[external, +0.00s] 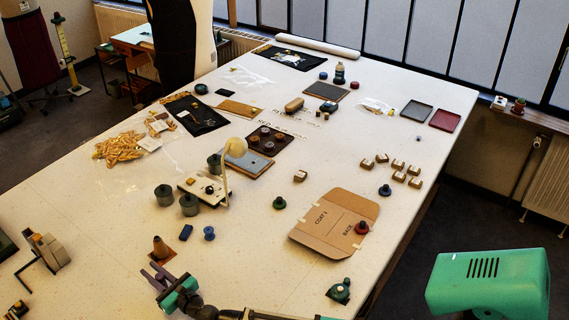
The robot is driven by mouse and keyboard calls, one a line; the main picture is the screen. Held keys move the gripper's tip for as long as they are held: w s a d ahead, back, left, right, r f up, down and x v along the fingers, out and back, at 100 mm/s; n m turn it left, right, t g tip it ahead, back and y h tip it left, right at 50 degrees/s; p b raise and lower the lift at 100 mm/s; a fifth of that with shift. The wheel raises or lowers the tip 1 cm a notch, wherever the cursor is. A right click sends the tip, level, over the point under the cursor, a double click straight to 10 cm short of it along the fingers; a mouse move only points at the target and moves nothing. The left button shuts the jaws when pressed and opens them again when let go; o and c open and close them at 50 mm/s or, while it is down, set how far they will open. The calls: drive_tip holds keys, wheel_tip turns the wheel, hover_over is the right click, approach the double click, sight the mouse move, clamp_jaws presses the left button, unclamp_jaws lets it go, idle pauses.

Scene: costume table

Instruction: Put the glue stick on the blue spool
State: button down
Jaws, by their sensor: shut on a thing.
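My gripper (154,274) is low over the near left part of the table, in front of a tan cone (160,246) on a brown square. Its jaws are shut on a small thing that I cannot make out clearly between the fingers. A small blue spool (209,233) stands on the table behind my gripper and to its right, apart from it. A darker blue spool (385,190) stands far to the right, past the cardboard. I cannot pick out the glue stick with certainty at this size.
A blue block (186,232) lies left of the blue spool. Grey-green cylinders (189,205) and a cream device (203,187) stand behind it. A red spool (361,228) sits on the cardboard (318,238). A green spool (279,202) stands nearby.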

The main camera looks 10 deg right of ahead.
drive_tip(key=shift+f, duration=0.2)
drive_tip(key=c, duration=1.5)
unclamp_jaws()
drive_tip(key=shift+c, duration=0.2)
drive_tip(key=shift+b+v, duration=1)
drive_tip(key=shift+v, duration=5.9)
drive_tip(key=shift+o, duration=0.5)
drive_tip(key=shift+s+a+f, duration=0.1)
drive_tip(key=shift+a, duration=0.05)
